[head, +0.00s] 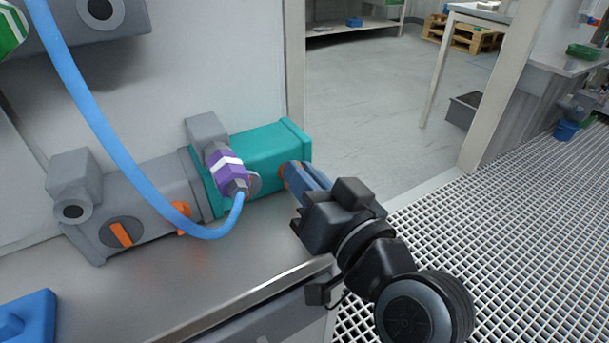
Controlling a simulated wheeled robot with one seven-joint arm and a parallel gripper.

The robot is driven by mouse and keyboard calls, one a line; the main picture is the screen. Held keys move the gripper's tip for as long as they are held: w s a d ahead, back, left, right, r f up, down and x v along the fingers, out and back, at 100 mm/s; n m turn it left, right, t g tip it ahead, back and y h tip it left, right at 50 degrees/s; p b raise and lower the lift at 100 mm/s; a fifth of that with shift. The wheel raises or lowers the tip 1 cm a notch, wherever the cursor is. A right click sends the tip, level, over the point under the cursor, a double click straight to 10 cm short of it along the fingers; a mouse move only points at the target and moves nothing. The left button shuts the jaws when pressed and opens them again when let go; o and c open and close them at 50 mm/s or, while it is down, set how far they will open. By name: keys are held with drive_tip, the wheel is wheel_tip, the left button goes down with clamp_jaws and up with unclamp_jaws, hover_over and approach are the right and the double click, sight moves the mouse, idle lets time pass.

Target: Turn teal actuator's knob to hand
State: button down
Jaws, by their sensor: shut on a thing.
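The teal actuator (262,148) is a teal box lying on the grey bench, joined at its left to a grey valve body (150,195). A round orange knob (284,172) shows on its front face near the right end, partly hidden by my gripper. My gripper (293,172) has blue fingers that reach the knob from the right and are shut on it. The fingertips and any mark or pointer on the knob are hidden, so its setting cannot be told.
A light blue hose (90,105) hangs in an arc to a purple-and-white fitting (226,164) just left of the knob. An orange handle (121,234) sits on the grey body. A blue object (28,318) lies at the bench's lower left. White grating floor (500,240) lies to the right.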

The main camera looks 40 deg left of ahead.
drive_tip(key=shift+f+n+b, duration=0.2)
drive_tip(key=shift+n+b, duration=0.7)
drive_tip(key=shift+b, duration=0.25)
drive_tip(key=shift+s+r+n+b, duration=0.1)
drive_tip(key=shift+r+n+b, duration=0.2)
drive_tip(key=shift+n, duration=0.3)
drive_tip(key=c, duration=1.2)
unclamp_jaws()
drive_tip(key=shift+o, duration=0.2)
